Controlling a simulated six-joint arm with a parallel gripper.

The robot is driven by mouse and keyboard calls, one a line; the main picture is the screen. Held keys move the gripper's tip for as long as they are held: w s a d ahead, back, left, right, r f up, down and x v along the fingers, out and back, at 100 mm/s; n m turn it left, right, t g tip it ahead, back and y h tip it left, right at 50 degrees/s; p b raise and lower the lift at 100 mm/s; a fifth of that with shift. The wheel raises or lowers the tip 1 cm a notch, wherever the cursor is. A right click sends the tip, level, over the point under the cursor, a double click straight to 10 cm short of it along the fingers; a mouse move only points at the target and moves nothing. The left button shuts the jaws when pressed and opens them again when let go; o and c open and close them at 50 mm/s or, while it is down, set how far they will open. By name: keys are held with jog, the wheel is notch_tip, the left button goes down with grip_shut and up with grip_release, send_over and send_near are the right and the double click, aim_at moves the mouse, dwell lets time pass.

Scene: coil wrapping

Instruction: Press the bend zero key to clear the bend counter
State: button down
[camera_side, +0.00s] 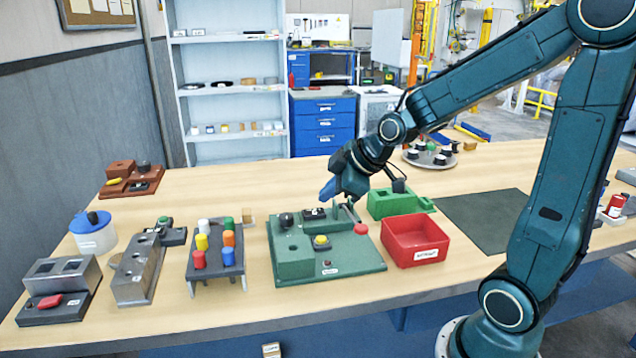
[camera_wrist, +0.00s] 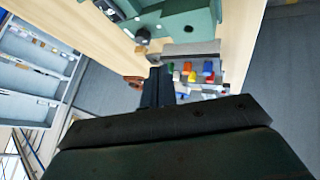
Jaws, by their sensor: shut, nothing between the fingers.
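A green fixture (camera_side: 345,257) stands at the middle of the table in the side view. It carries a yellow-topped key (camera_side: 321,241), a small red button (camera_side: 326,264) by a front label, a red knob (camera_side: 361,229) and a black knob (camera_side: 287,219). The lettering is too small to read, so I cannot tell which is the bend zero key. My gripper (camera_side: 328,190) is above the fixture's back part, shut and empty, apart from the keys. In the wrist view its fingers (camera_wrist: 158,86) are together, and part of the green fixture (camera_wrist: 185,22) shows at the top.
A red bin (camera_side: 415,243) and a green block (camera_side: 394,204) stand right of the fixture. A rack of coloured pegs (camera_side: 215,246) stands to its left, with a metal block (camera_side: 138,272) beyond. A dark mat (camera_side: 487,218) lies clear at the right.

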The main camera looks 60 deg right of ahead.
jog(key=n+t, duration=0.1)
jog(key=n, duration=0.1)
send_over(325, 239)
notch_tip(325, 239, down, 4)
jog(key=shift+r, duration=0.1)
jog(key=shift+f, duration=4.45)
jog(key=shift+s+f, duration=0.1)
jog(key=shift+f, duration=0.8)
jog(key=shift+r, duration=0.15)
dwell(0.3)
jog(key=shift+r, duration=0.75)
jog(key=shift+r, duration=0.1)
jog(key=shift+r, duration=2.45)
